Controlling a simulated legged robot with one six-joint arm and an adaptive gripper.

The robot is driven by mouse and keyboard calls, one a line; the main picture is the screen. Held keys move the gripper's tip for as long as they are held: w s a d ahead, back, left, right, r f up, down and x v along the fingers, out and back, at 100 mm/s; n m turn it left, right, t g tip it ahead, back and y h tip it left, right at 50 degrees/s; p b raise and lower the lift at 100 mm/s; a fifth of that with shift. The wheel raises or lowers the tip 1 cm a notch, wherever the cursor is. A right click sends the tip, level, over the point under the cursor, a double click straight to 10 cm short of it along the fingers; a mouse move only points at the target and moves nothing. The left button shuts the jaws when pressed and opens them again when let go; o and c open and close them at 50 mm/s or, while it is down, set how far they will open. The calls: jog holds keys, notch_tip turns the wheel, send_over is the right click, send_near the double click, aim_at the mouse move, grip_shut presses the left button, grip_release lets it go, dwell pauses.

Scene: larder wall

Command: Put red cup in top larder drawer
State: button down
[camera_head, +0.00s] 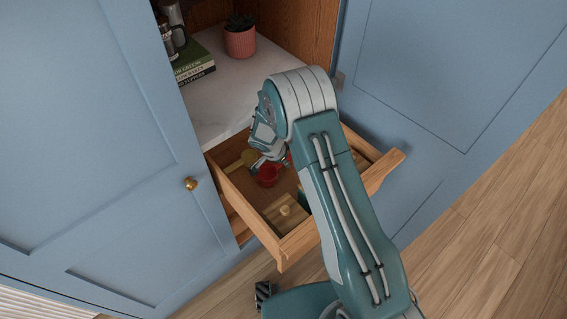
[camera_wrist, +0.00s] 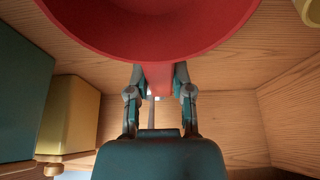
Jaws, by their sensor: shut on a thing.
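The red cup (camera_head: 267,175) is inside the open wooden top larder drawer (camera_head: 233,198), toward its back half. In the wrist view the cup (camera_wrist: 150,45) fills the top of the picture. My gripper (camera_wrist: 158,78) is shut on a narrow red part of the cup below its bowl. In the head view my gripper (camera_head: 268,158) reaches down into the drawer and partly hides the cup. Whether the cup touches the drawer floor, I cannot tell.
The drawer also holds a wooden box with a knob (camera_head: 286,211), a yellow item (camera_head: 249,157) and a teal item (camera_head: 304,200). Above it is a marble shelf (camera_head: 215,85) with books (camera_head: 193,65) and a potted plant (camera_head: 240,40). Blue doors (camera_head: 120,140) stand open on both sides.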

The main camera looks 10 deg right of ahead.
aim_at(274, 174)
jog(key=shift+f, duration=0.6)
jog(key=c, duration=0.5)
grip_release()
jog(key=v, duration=1.2)
jog(key=shift+r, duration=0.15)
